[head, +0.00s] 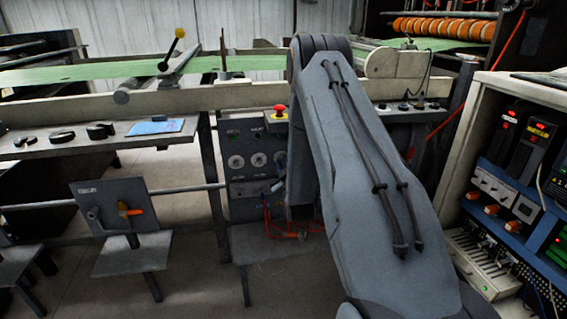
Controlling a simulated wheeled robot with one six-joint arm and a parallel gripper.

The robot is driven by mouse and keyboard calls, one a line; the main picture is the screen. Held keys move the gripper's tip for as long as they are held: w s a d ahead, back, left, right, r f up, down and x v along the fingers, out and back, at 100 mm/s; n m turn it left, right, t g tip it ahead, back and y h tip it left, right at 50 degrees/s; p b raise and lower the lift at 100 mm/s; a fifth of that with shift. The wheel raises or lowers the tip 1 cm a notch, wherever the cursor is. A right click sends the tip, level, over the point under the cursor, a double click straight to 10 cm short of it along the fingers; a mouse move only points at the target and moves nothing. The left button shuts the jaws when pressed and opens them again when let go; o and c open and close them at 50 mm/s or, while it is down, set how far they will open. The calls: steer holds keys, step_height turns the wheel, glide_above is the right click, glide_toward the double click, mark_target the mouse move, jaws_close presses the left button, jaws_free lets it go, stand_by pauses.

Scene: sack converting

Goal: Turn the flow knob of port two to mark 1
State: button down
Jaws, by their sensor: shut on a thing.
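My arm fills the middle of the head view, and its far part hangs down in front of the right side of a dark control panel (240,192). The panel carries a red mushroom button on top and a row of pale round dials (236,161). Smaller fittings and orange-red hoses (268,222) are lower down. No port number or mark can be read, and I cannot tell which part is the flow knob of port two.
At left, a grey plate (125,190) on a stand holds an orange-handled valve (130,209). A shelf with black knobs (62,135) and a blue sheet (155,127) is behind it. A cabinet (483,110) with electrical modules stands close at right. Green web runs along the back.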

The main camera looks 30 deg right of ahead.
steer(key=n+p, duration=0.1)
steer(key=n, duration=0.3)
steer(key=shift+n, duration=0.3)
steer(key=shift+n+p, duration=0.5)
steer(key=shift+n, duration=1.5)
steer(key=c, duration=1.7)
jaws_free()
steer(key=shift+o, duration=0.2)
steer(key=v, duration=0.7)
steer(key=shift+s+p, duration=0.4)
steer(key=shift+p, duration=0.05)
